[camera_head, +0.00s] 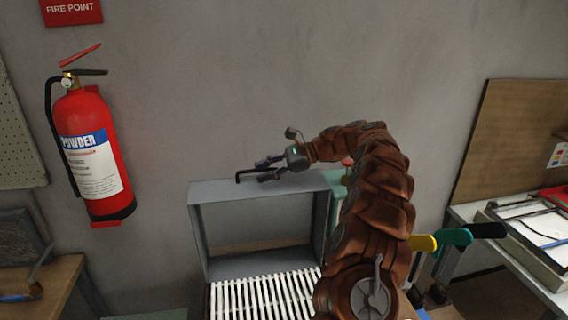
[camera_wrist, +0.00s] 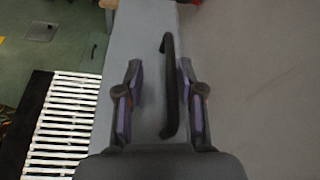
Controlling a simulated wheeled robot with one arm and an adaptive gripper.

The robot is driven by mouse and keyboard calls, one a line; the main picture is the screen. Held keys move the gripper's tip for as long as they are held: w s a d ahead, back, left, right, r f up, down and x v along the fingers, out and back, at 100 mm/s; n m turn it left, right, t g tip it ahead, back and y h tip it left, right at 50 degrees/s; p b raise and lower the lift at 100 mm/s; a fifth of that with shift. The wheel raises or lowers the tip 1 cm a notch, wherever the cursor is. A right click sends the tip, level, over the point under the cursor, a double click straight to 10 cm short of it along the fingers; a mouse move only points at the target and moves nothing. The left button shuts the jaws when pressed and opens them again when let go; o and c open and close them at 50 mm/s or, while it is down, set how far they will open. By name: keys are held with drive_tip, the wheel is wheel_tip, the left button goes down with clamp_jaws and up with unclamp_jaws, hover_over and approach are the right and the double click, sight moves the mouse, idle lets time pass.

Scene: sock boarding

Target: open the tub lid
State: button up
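A grey box-shaped housing (camera_head: 205,225) with an open front stands by the wall, and its flat top also shows in the wrist view (camera_wrist: 146,20). A black bar handle (camera_head: 244,177) is at that top; I cannot tell whether this top is the tub lid.
White slats (camera_head: 262,298) run out of the housing's front. A red fire extinguisher (camera_head: 92,155) hangs on the wall at left. The wall is close behind the housing. A bench (camera_head: 530,275) with a tray stands at right, beside yellow, green and black shapes (camera_head: 455,237).

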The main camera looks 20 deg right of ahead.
drive_tip(key=shift+v, duration=5.25)
